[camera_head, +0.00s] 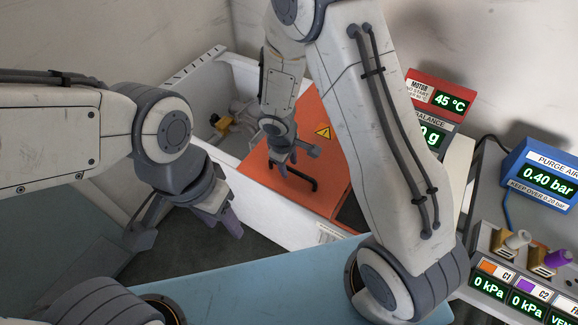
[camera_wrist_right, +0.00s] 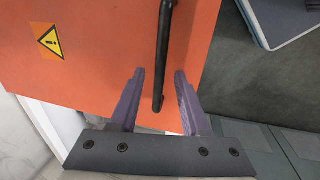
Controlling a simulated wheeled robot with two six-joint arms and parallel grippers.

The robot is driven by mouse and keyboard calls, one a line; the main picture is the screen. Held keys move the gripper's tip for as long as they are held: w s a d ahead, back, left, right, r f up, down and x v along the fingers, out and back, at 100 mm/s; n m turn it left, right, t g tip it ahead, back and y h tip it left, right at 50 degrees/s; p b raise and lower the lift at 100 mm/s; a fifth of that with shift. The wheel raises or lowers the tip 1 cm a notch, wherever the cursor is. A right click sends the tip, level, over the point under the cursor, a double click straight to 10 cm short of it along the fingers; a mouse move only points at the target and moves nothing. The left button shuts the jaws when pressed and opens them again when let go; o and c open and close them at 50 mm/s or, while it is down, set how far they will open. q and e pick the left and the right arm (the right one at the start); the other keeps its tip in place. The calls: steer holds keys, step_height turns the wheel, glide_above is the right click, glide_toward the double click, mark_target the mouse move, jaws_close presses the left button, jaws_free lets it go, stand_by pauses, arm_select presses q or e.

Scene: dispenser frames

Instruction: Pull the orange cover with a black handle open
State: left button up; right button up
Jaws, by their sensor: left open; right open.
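The orange cover (camera_head: 310,188) lies on top of a white box in the middle of the head view, with a yellow warning triangle on it. Its black handle (camera_head: 301,180) is a bar on the cover, partly hidden by my right gripper. My right gripper (camera_head: 284,165) is open just above the handle. In the right wrist view, the orange cover (camera_wrist_right: 110,50) fills much of the picture, and the black handle (camera_wrist_right: 162,60) runs between the two open purple fingers (camera_wrist_right: 160,95). I cannot tell whether they touch it. My left gripper (camera_head: 222,220) is open and empty, left of the box.
The white box (camera_head: 287,198) has an open part with brass and grey fittings (camera_head: 222,122) left of the cover. A red display unit (camera_head: 438,95) stands behind right. A blue purge-air display (camera_head: 545,178) and a panel with valves are at the right. A blue surface (camera_head: 250,285) lies in front.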

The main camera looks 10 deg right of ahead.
steer(key=shift+f, duration=0.1)
jaws_close()
stand_by(1.4)
